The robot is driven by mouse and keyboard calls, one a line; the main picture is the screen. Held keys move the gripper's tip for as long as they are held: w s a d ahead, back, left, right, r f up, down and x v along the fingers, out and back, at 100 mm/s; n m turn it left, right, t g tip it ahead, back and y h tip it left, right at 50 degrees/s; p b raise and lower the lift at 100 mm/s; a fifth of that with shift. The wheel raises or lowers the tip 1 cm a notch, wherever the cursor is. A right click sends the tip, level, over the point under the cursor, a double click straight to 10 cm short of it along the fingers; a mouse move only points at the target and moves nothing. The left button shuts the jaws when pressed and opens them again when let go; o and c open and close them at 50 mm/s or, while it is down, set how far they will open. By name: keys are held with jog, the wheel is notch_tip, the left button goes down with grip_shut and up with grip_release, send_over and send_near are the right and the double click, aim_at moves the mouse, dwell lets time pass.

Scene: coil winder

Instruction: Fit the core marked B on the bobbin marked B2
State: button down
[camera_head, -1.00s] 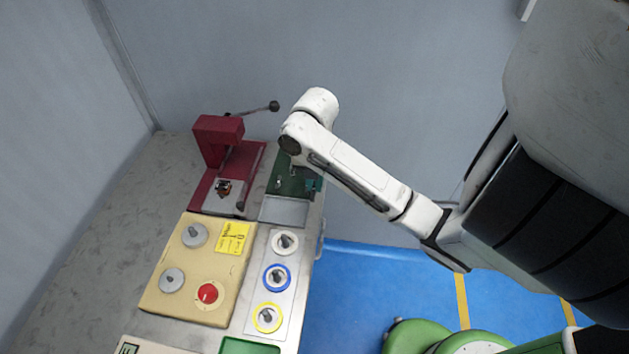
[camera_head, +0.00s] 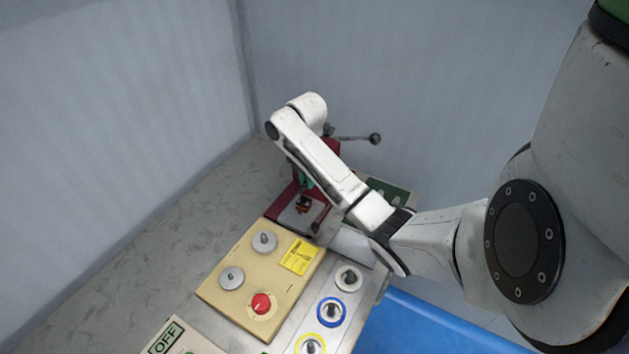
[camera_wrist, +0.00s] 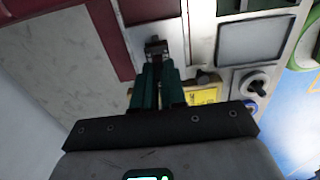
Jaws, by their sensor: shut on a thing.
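My gripper (camera_head: 305,180) has dark green fingers, partly hidden by my own arm in the head view. It is over the dark red press (camera_head: 323,160). A small dark and orange piece (camera_head: 303,205), probably the bobbin, is on the press's pale plate (camera_head: 288,216). In the wrist view my fingers (camera_wrist: 156,68) are closed together, and a small dark block (camera_wrist: 156,46) shows at their tips against the pale plate. The fingers are shut on a small piece, probably the core; whether the visible block is that piece or the bobbin I cannot tell. No B or B2 mark is readable.
A tan control box (camera_head: 235,290) with grey knobs, a red button (camera_head: 261,304) and a yellow label (camera_head: 299,257) is in front of the press. The press lever (camera_head: 355,138) sticks out to the right. A green tray (camera_head: 398,197) and a ringed knob panel (camera_head: 331,312) are at right.

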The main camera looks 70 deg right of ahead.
aim_at(306, 199)
jog(key=shift+w+f, duration=0.25)
jog(key=shift+w, duration=0.1)
notch_tip(306, 199, down, 5)
jog(key=b, duration=0.4)
jog(key=shift+r+b, duration=0.15)
jog(key=shift+b, duration=0.25)
jog(key=shift+f, duration=0.3)
jog(key=c, duration=1.1)
grip_release()
jog(key=shift+r, duration=0.45)
notch_tip(306, 199, up, 10)
jog(key=p, duration=0.6)
jog(key=shift+f, duration=0.1)
